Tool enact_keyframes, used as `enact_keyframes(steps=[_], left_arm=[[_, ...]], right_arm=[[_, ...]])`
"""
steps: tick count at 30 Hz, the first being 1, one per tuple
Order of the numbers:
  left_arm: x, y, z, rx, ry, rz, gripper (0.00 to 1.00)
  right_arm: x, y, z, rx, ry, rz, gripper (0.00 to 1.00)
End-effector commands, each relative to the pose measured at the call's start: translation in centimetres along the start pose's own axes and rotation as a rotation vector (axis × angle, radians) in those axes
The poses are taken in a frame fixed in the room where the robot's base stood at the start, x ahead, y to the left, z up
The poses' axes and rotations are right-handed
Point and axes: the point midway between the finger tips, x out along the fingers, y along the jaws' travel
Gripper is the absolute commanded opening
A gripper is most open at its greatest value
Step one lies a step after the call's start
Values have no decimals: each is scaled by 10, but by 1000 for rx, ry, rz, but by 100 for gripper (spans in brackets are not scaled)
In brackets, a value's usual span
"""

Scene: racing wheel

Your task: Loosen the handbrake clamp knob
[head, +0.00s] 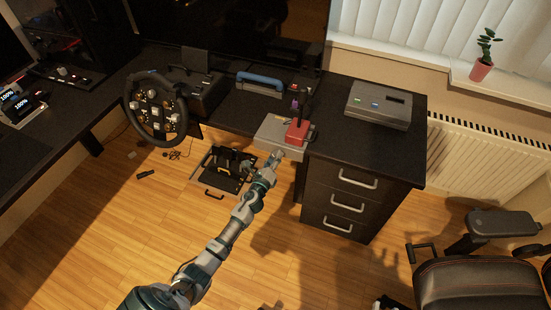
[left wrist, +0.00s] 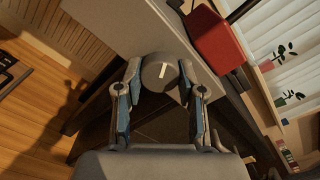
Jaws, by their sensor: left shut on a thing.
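The handbrake clamp knob (left wrist: 161,72) is a round dark grey knob with a white line on its face. In the left wrist view it sits between the two fingers of my left gripper (left wrist: 161,82), which is shut on it. The grey clamp plate (left wrist: 125,27) lies behind it. In the head view my left gripper (head: 276,156) is at the front edge of the grey plate (head: 270,134) on the desk, and hides the knob there. The red handbrake base (head: 297,131) with its dark lever stands on the plate. My right gripper is not in view.
A black drawer unit (head: 346,200) stands right of the arm. A steering wheel (head: 155,108) is at left. Pedals (head: 227,170) lie on the floor below. A grey box (head: 379,105) and a blue-handled case (head: 260,84) sit on the desk. A chair (head: 480,283) is at lower right.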

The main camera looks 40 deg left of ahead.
Motion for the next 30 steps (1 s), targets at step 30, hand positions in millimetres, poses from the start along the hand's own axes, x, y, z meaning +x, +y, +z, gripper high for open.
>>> enact_keyframes(steps=[30], left_arm=[[0,3,2,-790,-6,8,4]], right_arm=[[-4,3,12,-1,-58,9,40]])
